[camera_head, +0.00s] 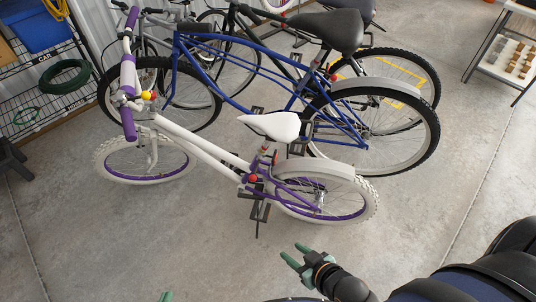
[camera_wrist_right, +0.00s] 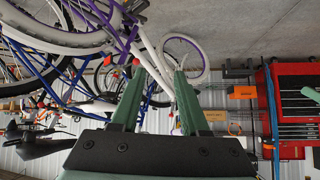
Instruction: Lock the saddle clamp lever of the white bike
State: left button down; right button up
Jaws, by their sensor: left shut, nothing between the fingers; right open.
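The white bike (camera_head: 205,149) with purple grips and rims stands nearest me, side-on. Its white saddle (camera_head: 275,125) sits on a short post. A small red part (camera_head: 274,157) by the seat post may be the clamp lever; its position is too small to tell. The bike also shows upside down in the right wrist view (camera_wrist_right: 154,62). My right gripper (camera_head: 291,251) is open and empty, in front of and below the rear wheel, apart from the bike. Its green fingers (camera_wrist_right: 160,72) show in the wrist view. Only a green tip of my left gripper (camera_head: 166,297) shows at the bottom edge; it is shut and empty.
A blue bike (camera_head: 240,104) stands close behind the white one, with more bikes beyond. A wire shelf (camera_head: 35,105) is at left and a small table (camera_head: 505,55) at upper right. A red cabinet (camera_wrist_right: 298,85) shows in the wrist view. The floor in front is clear.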

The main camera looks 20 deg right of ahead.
aim_at(252, 178)
jog(key=i+l, duration=0.25)
jog(key=i+l+u, duration=0.15)
jog(key=l, duration=0.25)
jog(key=i+l, duration=0.3)
jog(key=i+l+u, duration=0.05)
